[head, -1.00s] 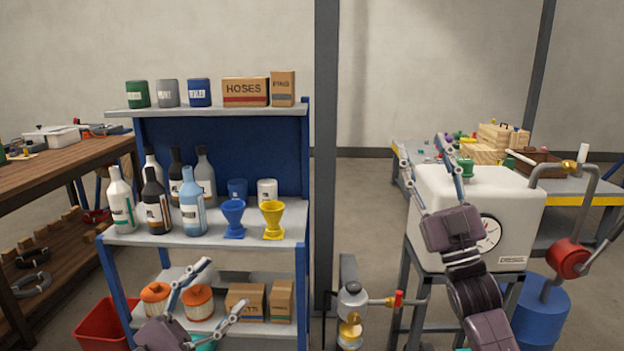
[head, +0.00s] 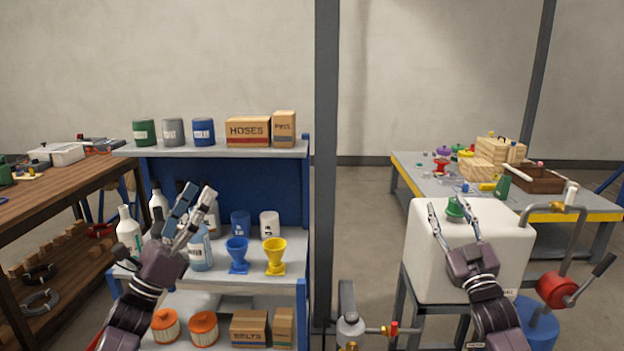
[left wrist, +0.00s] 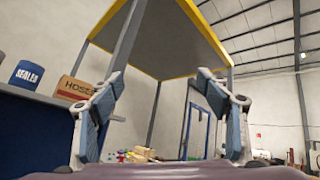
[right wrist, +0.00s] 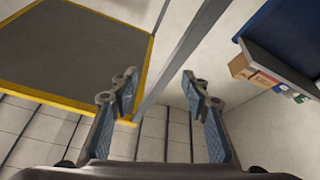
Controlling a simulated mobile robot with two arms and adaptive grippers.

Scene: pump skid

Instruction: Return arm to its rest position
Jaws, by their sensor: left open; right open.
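In the head view, my left gripper (head: 200,190) is raised in front of the blue shelf unit, open, with nothing between its fingers. Its hand hides part of the bottles behind it. In the left wrist view, its two fingers (left wrist: 160,82) stand wide apart and empty.
The shelf unit (head: 225,146) holds cans, boxes, bottles, blue and yellow funnels. A grey post (head: 326,150) stands between the arms. A wooden bench (head: 60,187) stands left; a grey table (head: 420,180) stands behind the tank.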

